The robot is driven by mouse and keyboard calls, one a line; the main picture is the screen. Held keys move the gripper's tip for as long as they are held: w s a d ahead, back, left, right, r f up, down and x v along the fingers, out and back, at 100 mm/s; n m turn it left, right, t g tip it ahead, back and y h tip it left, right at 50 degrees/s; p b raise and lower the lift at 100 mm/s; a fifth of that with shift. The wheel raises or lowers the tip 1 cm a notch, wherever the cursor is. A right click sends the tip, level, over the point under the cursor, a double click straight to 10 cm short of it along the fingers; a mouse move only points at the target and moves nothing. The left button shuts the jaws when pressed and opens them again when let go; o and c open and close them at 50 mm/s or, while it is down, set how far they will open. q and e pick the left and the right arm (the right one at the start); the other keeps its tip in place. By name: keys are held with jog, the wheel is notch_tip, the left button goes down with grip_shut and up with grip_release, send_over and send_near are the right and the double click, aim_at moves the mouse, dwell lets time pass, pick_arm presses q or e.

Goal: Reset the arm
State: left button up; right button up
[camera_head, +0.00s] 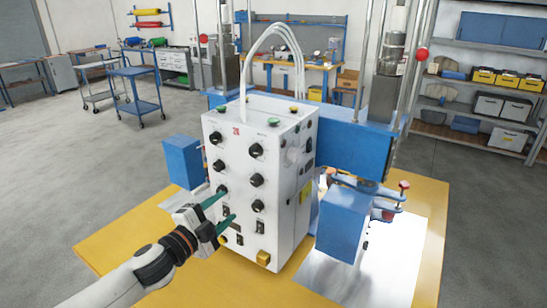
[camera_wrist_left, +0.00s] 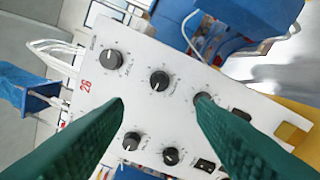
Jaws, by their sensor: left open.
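My left gripper (camera_head: 218,214) reaches in from the lower left in the head view, with green fingers spread apart and nothing between them. Its fingers are close in front of the white control box (camera_head: 238,170), at the lower part of its panel; I cannot tell if they touch it. In the left wrist view the open green fingers (camera_wrist_left: 165,135) frame the panel, which carries black knobs (camera_wrist_left: 159,80), switches (camera_wrist_left: 206,165) and a red "26" (camera_wrist_left: 85,85). One finger overlaps a knob in that view. My right gripper is not in view.
The box stands on a yellow table (camera_head: 120,241) beside a blue machine (camera_head: 345,216) with upright posts. White hoses rise from the box top. Blue carts (camera_head: 140,92), a workbench and shelves (camera_head: 480,95) stand farther back. The grey floor at the left is mostly clear.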

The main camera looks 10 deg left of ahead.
pick_arm(q)
jog(key=s+d+f+n+g+y, duration=0.1)
jog(key=s+f+n+g+y, duration=0.1)
jog(key=s+f+n+g, duration=0.65)
jog(key=s+d+f+n+g+y, duration=0.15)
jog(key=s+f, duration=0.45)
jog(key=s, duration=0.7)
jog(key=s+d+f+n+g+y, duration=0.1)
jog(key=s+f+n+g+y, duration=0.3)
jog(key=s+f, duration=0.45)
notch_tip(320, 180, down, 23)
jog(key=s+h, duration=0.2)
jog(key=s+a+f+g+b, duration=0.1)
jog(key=s+a+f+g, duration=0.1)
jog(key=s+f, duration=1.5)
notch_tip(320, 180, down, 2)
jog(key=shift+s+a+n+y+b, duration=0.3)
jog(key=shift+a+y+b, duration=0.1)
jog(key=shift+a, duration=0.1)
